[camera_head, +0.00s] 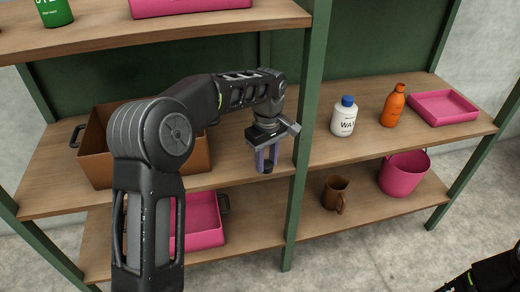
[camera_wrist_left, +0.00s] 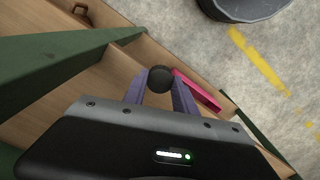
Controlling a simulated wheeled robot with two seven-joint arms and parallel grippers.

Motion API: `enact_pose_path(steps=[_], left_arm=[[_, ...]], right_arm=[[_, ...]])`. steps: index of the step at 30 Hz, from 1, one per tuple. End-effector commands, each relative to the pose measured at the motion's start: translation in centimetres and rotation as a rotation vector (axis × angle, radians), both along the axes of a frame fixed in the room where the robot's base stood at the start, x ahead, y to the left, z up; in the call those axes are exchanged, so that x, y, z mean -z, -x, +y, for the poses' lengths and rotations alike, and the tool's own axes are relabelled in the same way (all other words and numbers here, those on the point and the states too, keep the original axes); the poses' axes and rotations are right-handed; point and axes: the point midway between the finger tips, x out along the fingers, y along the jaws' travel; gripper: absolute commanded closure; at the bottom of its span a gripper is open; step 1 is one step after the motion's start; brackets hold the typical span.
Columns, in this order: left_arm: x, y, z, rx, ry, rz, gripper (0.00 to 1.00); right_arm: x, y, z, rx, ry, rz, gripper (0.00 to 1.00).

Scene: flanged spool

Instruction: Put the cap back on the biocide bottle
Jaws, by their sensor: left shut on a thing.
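My left gripper (camera_head: 267,160) is shut on a small dark round cap (camera_head: 267,169). It holds the cap in front of the middle shelf, left of a green upright. In the left wrist view the cap (camera_wrist_left: 161,79) sits between the two purple fingers. An orange bottle (camera_head: 391,108) stands upright on the middle shelf, right of that upright and apart from the gripper. Its narrow top is orange with no dark cap on it. Its label is too small to read, so I cannot confirm it is the biocide bottle. My right gripper is not in view.
A white bottle with a blue cap (camera_head: 344,117) stands left of the orange bottle, and a pink tray (camera_head: 443,107) to its right. The green upright (camera_head: 307,130) separates the bays. A brown bin (camera_head: 95,150) is behind my left arm. A mug (camera_head: 335,194) and pink bucket (camera_head: 404,176) stand below.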

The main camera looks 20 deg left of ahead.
Motion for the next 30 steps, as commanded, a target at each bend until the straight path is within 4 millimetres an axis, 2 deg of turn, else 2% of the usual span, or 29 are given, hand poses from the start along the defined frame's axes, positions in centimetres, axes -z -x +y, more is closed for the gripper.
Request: enact_pose_path(steps=[3, 6, 9, 12, 16, 22, 30], left_arm=[[0.7, 1.8, -1.8, 0.386, 0.001, 0.003, 1.0], [1.3, 3.1, -3.0, 0.667, 0.003, 0.003, 1.0], [1.8, 4.1, -3.8, 0.872, 0.004, 0.004, 1.0], [2.0, 4.7, -4.2, 0.998, 0.005, 0.002, 1.0], [2.2, 4.9, -4.5, 1.061, 0.005, 0.003, 1.0], [2.2, 4.9, -4.4, 1.063, 0.005, 0.003, 1.0], [2.2, 4.9, -4.5, 1.061, 0.005, 0.003, 1.0]], right_arm=[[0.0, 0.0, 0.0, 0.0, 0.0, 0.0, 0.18], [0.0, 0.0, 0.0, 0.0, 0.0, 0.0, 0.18], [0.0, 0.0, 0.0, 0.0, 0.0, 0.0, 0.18], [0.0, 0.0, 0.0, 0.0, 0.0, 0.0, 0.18], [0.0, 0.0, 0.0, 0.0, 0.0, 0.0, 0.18], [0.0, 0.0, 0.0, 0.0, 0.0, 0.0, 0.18], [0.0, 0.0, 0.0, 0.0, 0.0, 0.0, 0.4]])
